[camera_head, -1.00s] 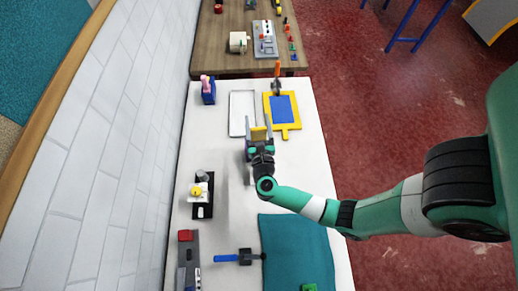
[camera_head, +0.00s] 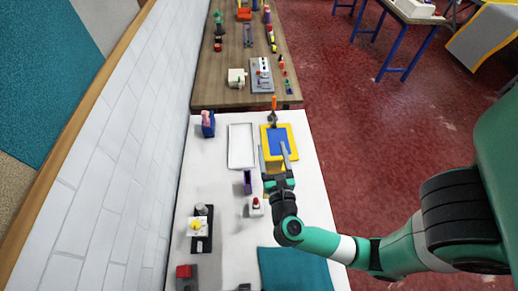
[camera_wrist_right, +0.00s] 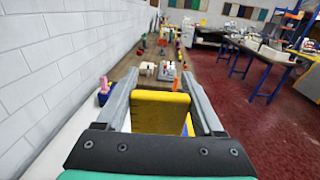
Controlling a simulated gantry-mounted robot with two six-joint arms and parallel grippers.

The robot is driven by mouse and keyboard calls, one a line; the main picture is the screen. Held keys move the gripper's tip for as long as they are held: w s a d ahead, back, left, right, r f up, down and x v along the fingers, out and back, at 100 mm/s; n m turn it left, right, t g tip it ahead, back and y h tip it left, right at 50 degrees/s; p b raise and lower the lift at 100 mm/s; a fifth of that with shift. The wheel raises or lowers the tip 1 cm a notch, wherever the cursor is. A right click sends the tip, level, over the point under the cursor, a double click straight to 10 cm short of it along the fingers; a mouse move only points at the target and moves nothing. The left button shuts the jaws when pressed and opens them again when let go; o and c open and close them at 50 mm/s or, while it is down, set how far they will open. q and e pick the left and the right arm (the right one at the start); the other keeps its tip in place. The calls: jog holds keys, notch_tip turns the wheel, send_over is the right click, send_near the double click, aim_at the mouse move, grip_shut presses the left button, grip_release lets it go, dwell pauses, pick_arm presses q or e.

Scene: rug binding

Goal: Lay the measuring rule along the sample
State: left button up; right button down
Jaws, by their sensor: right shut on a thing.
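My right gripper (camera_head: 273,148) reaches away over the white table, its fingers spread wide. In the right wrist view it (camera_wrist_right: 160,78) has a yellow slab (camera_wrist_right: 160,112) between its fingers, which looks like the measuring rule. In the head view the fingers overlap the near part of a yellow-bordered board with a blue panel (camera_head: 293,130), which may be the sample. I cannot tell whether the slab touches the board. My left gripper is not in view.
A white tray (camera_head: 241,163) lies left of the board. A dark purple block (camera_head: 247,181) and a small white item with a red top (camera_head: 256,206) stand near my wrist. A blue container (camera_head: 208,130) stands by the wall. A teal mat (camera_head: 290,272) lies at the near end.

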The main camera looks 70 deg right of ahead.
jog(key=s+a+r, duration=0.2)
jog(key=s+r, duration=0.1)
jog(key=s, duration=0.3)
jog(key=shift+s+a, duration=0.4)
